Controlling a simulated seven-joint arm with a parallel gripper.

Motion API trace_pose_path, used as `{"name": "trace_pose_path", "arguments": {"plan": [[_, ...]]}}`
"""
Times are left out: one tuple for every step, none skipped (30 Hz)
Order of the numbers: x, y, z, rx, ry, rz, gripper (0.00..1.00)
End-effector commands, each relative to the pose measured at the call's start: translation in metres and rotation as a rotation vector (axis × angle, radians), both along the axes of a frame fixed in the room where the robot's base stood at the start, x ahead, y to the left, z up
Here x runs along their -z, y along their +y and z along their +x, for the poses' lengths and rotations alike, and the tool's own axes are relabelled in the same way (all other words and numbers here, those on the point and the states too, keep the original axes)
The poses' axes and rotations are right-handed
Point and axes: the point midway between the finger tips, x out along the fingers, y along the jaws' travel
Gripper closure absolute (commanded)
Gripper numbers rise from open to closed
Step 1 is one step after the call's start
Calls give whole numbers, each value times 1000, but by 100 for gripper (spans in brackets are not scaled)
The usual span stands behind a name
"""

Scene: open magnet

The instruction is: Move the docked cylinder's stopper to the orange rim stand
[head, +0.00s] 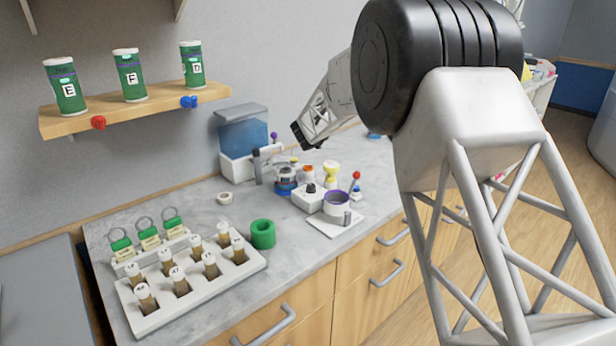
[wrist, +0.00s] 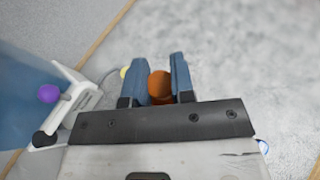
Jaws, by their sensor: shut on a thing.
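My gripper shows at the bottom of the wrist view (wrist: 159,85), its two blue-grey fingers closed on a rounded orange piece (wrist: 160,88), apparently the stopper. In the head view the dark end of my gripper (head: 300,136) is above the back of the counter, and its fingertips cannot be made out. Below it is a small orange-topped thing (head: 308,169), perhaps the orange rim stand, partly hidden by nearer things. A grey upright cylinder (head: 257,166) stands by the blue tank; whether it is the docked cylinder is unclear.
The blue tank (head: 243,138) and a purple knob (wrist: 48,93) are close on the left. A purple-rimmed stand (head: 336,205), a black-knobbed white box (head: 308,200) and a yellow-and-white bottle (head: 331,172) crowd the counter. A vial rack (head: 225,272) and green ring (head: 262,236) are nearer.

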Motion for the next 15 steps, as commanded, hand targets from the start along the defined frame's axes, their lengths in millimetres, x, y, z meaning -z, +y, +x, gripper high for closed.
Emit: {"name": "trace_pose_path", "arguments": {"plan": [[2,5,3,0,0,0,99],[2,7,4,0,0,0,99],[4,11,5,1,0,0,99],[4,13,6,1,0,0,99],[5,16,7,1,0,-1,99],[5,19,8,1,0,-1,99],[6,21,9,0,-1,-1,99],[7,22,10,0,-1,-1,99],[7,25,11,0,-1,-1,99],[7,26,12,0,-1,-1,99],[7,27,12,0,-1,0,99],[8,28,13,0,0,-1,99],[9,29,13,1,0,-1,99],[9,30,13,1,0,-1,99],[9,30,14,1,0,-1,99]]}}
